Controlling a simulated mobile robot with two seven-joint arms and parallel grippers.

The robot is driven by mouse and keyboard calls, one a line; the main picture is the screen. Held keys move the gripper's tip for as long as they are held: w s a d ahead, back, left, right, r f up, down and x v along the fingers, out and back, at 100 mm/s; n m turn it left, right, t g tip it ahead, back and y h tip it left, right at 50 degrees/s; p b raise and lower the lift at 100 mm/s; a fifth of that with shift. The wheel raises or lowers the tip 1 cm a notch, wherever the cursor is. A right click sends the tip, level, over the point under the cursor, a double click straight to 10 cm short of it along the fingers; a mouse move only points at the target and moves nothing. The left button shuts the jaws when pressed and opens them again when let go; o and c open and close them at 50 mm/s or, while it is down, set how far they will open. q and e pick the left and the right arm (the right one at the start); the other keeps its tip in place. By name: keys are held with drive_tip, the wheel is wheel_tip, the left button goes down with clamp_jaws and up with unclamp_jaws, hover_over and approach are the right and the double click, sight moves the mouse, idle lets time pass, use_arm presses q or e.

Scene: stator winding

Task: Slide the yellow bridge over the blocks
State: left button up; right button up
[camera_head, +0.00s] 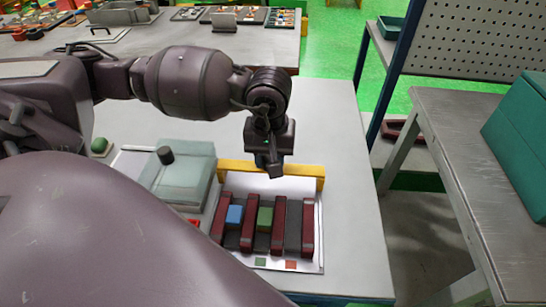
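The yellow bridge (305,171) spans left to right behind the blocks, at the far end of a light plate (310,262). Its middle is hidden by my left gripper. A blue block (234,215) and a green block (264,217) sit between dark red bars (278,223) on the plate, nearer than the bridge. My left gripper (272,167) points down at the middle of the bridge, and its fingertips overlap the bar. I cannot tell whether they grip it. My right gripper is not in view.
A translucent box (178,178) with a dark knob stands just left of the plate. A green button (99,146) is farther left. The table (350,225) is clear right of the plate. A grey bench (460,130) with a teal case (520,140) stands beyond a gap at right.

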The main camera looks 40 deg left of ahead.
sight(264, 216)
use_arm(q)
drive_tip(key=shift+s+d, duration=0.5)
drive_tip(key=shift+s, duration=0.35)
drive_tip(key=shift+s+d, duration=0.5)
drive_tip(key=shift+s, duration=0.35)
drive_tip(key=shift+s+d, duration=0.65)
drive_tip(key=shift+s, duration=0.4)
drive_tip(key=shift+s+d, duration=0.65)
drive_tip(key=shift+s, duration=0.4)
drive_tip(key=shift+s+d, duration=0.65)
drive_tip(key=shift+s, duration=0.4)
drive_tip(key=o, duration=0.7)
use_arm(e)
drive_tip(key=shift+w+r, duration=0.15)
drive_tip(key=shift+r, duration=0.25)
use_arm(q)
drive_tip(key=shift+r+p, duration=1.55)
drive_tip(key=shift+r, duration=1.45)
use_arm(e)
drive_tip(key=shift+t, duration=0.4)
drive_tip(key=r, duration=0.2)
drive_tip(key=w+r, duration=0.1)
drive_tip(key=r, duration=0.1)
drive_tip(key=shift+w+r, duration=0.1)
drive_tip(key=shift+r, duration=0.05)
use_arm(q)
drive_tip(key=shift+s, duration=0.1)
